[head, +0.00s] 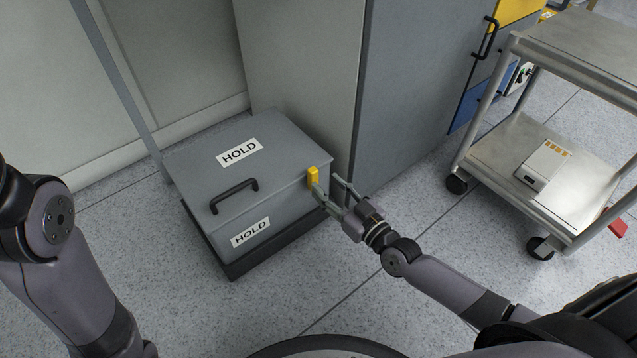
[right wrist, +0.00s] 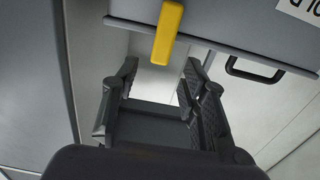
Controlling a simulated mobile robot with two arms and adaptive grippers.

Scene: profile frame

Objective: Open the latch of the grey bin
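The grey bin (head: 190,165) stands on a dark base on the floor, with its lid closed, a black handle (head: 234,196) and white HOLD labels. Its yellow latch (head: 314,179) is on the right side near the lid's corner. The latch also shows in the right wrist view (right wrist: 167,35), hanging from the bin's edge. My right gripper (head: 329,187) is open and empty, right beside the latch. In the right wrist view its fingers (right wrist: 162,70) are apart, with the latch just beyond the tips, nearer the right finger. My left arm shows at the left; its gripper is not visible.
A tall grey cabinet (head: 305,75) stands close behind the bin, and another (head: 415,90) is to its right. A metal cart (head: 500,165) on black wheels is at the right, carrying a white device (head: 544,166). The speckled floor in front is clear.

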